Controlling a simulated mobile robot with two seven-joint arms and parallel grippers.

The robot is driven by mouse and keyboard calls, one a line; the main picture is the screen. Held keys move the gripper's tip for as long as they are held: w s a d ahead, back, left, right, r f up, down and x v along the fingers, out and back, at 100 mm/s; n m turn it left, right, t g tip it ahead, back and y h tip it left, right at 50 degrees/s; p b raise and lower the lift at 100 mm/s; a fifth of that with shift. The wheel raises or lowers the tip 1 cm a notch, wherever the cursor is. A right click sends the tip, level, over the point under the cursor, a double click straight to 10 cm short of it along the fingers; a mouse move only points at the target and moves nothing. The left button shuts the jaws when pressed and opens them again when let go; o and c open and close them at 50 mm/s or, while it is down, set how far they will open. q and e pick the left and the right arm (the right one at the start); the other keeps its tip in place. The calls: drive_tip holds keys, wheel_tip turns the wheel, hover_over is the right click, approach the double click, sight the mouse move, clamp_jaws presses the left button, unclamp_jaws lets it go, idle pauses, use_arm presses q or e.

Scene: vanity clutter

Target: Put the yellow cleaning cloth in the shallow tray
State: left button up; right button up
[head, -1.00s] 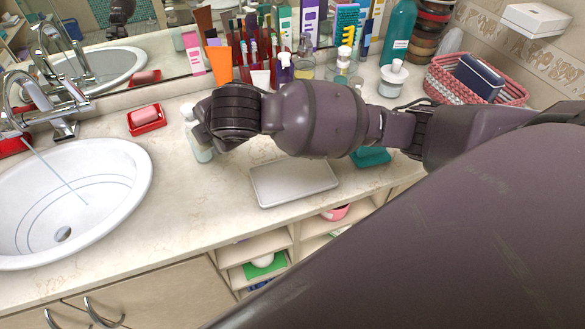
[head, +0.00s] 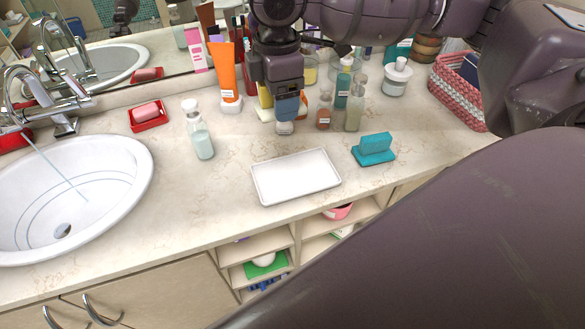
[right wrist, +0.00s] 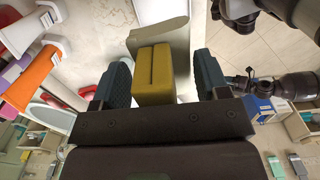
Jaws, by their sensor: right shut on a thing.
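The yellow cleaning cloth (right wrist: 152,73) is a folded yellow block between the fingers of my right gripper (right wrist: 160,80) in the right wrist view. In the head view, my right gripper (head: 276,108) points down at the back of the counter, with a bit of the yellow cloth (head: 264,96) showing at its left finger. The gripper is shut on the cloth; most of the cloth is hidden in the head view. The shallow tray (head: 296,176) is white, rectangular and empty, nearer the counter's front edge. My left gripper is not in view.
A pump bottle (head: 202,140) stands left of the tray, a teal sponge on a dish (head: 374,150) to its right. Small bottles (head: 354,108) and an orange tube (head: 227,75) crowd the gripper. The sink (head: 75,190) is at left.

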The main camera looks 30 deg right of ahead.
sight(283, 179)
wheel_tip(283, 179, down, 20)
drive_tip(key=shift+r+b, duration=0.1)
drive_tip(key=shift+b, duration=0.9)
drive_tip(key=o, duration=0.8)
drive_tip(key=shift+o, duration=0.2)
wheel_tip(283, 179, up, 12)
drive_tip(key=p, duration=0.1)
drive_tip(key=shift+s, duration=0.1)
